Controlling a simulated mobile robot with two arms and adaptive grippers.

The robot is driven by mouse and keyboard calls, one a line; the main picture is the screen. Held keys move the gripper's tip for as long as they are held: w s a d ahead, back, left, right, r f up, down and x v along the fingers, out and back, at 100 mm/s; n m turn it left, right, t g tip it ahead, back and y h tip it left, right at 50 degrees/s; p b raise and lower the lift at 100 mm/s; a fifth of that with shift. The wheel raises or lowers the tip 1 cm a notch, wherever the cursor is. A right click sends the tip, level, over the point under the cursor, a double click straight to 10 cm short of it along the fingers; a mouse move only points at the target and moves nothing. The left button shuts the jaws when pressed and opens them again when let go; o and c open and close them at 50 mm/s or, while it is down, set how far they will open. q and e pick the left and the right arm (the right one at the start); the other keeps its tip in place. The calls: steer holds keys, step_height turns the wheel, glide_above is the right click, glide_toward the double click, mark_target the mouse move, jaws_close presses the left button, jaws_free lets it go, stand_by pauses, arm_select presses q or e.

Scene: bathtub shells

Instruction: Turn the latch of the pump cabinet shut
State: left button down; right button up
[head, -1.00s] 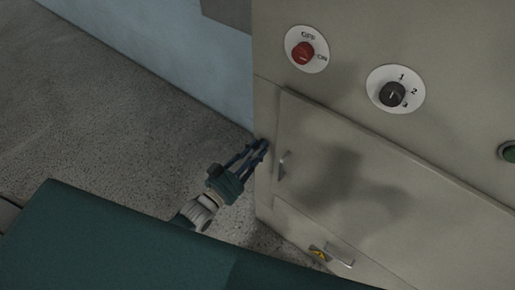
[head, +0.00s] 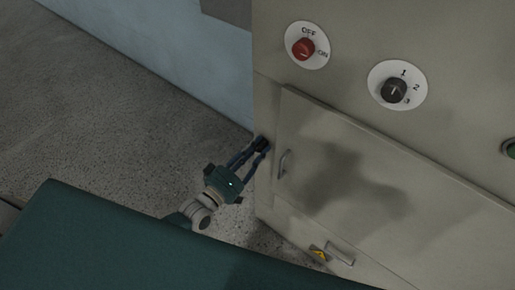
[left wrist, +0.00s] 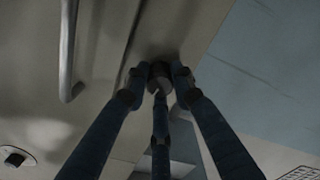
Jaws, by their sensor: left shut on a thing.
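The pump cabinet (head: 263,100) is a beige box on the right in the head view. Its door (head: 420,215) has a slim metal handle (head: 283,164) near the left edge, and looks closed. The handle also shows at upper left in the left wrist view (left wrist: 67,50). The latch (left wrist: 160,76) is a small dark knob on the frame beside the door. My left gripper (head: 262,145) reaches it from the lower left, its fingers shut around the knob. In the head view the fingers mostly hide the latch, so its angle cannot be told. My right gripper is not in view.
Above the door are a red OFF/ON switch (head: 303,48) and a black numbered dial (head: 394,90). A green button (head: 510,149) is at the right edge. A lower panel has another handle (head: 340,255) and a yellow sticker (head: 318,253). Speckled floor (head: 110,110) lies free at left.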

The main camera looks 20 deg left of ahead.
arm_select(q)
steer(key=shift+w+a+r+n, duration=0.15)
steer(key=shift+r+n, duration=0.1)
steer(key=shift+n, duration=0.75)
steer(key=c, duration=1.6)
jaws_free()
steer(key=shift+c, duration=0.2)
steer(key=shift+o, duration=0.9)
steer(key=shift+f, duration=0.15)
steer(key=v, duration=1.2)
